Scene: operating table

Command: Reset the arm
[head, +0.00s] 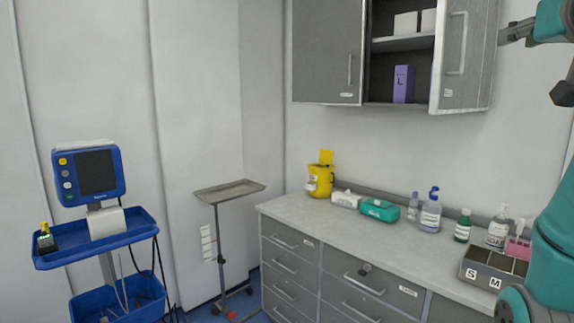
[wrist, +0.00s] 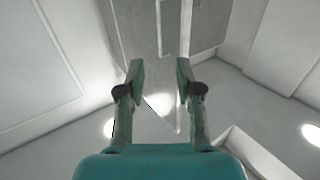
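My gripper (wrist: 160,82) is open in the wrist view, with its two fingers apart and nothing between them. In the head view part of my gripper (head: 516,33) shows at the upper right, in front of the wall beside the cabinet's open right door. My teal arm fills the right edge of the head view and is partly cut off.
A wall cabinet (head: 326,50) stands open, with a purple box (head: 403,84) inside. The counter (head: 310,215) below holds a yellow container (head: 319,180), several bottles and a sectioned tray (head: 487,284). A stand (head: 228,191) and a blue monitor cart (head: 90,240) are left.

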